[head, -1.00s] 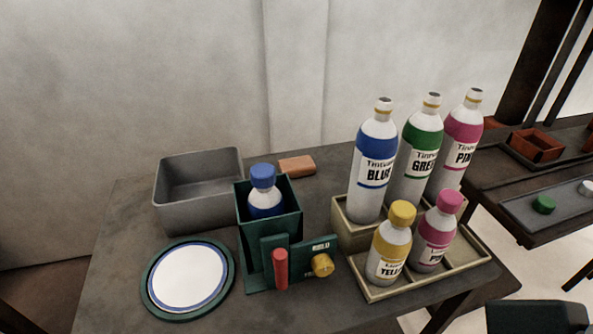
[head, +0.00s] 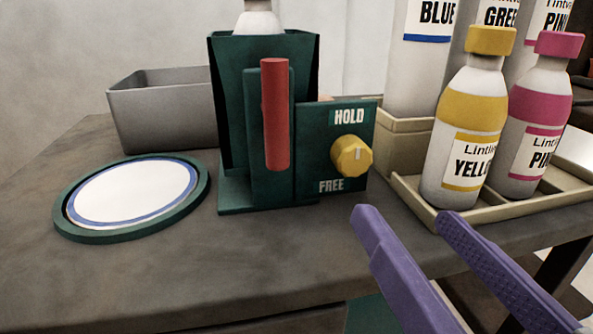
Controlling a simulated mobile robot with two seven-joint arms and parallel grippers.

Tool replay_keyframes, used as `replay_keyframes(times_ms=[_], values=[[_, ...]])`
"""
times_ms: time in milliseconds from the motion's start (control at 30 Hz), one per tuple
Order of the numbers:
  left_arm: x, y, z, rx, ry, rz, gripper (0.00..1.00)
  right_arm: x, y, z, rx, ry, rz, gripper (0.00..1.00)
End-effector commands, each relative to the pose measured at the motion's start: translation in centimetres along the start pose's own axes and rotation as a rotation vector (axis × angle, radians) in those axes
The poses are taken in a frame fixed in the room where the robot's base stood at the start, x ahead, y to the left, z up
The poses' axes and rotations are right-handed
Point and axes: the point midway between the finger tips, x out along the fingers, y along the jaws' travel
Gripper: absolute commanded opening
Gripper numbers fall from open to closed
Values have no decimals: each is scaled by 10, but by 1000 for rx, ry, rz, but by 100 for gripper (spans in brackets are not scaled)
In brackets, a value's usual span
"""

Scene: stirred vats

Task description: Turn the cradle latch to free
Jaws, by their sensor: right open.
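The green cradle (head: 228,110) stands on the table and holds a bottle (head: 259,20), cut off at the top of the view. A red lever (head: 275,115) stands upright on its front. To the right is a panel with HOLD printed above and FREE below. The yellow latch knob (head: 351,157) sits between the two words; a pale mark on it points roughly up, toward HOLD. My right gripper (head: 405,215) has two purple fingers, open and empty, below and to the right of the knob, apart from it. My left gripper is not in view.
A round white plate with a green rim (head: 135,195) lies left of the cradle. A grey bin (head: 160,110) stands behind. A beige tray (head: 405,200) with a yellow bottle (head: 465,130) and a pink bottle (head: 535,125) stands close on the right. The front table is clear.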

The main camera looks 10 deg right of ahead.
Motion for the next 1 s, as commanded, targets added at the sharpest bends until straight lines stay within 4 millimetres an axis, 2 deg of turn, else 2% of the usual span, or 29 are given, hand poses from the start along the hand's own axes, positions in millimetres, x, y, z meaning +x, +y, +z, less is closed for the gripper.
replay_keyframes(times_ms=[167, 333, 600, 733, 1000], values=[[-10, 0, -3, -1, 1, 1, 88, 20, -1, 3, 18, -2, -11, 74], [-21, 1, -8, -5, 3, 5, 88, 53, 0, 4, 16, -2, -9, 74], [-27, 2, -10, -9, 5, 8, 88, 90, -1, 0, 11, 1, -6, 74], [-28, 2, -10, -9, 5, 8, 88, 97, -1, 0, 11, 2, -6, 74], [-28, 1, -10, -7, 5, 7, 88, 98, -1, -1, 10, 3, -5, 72]])
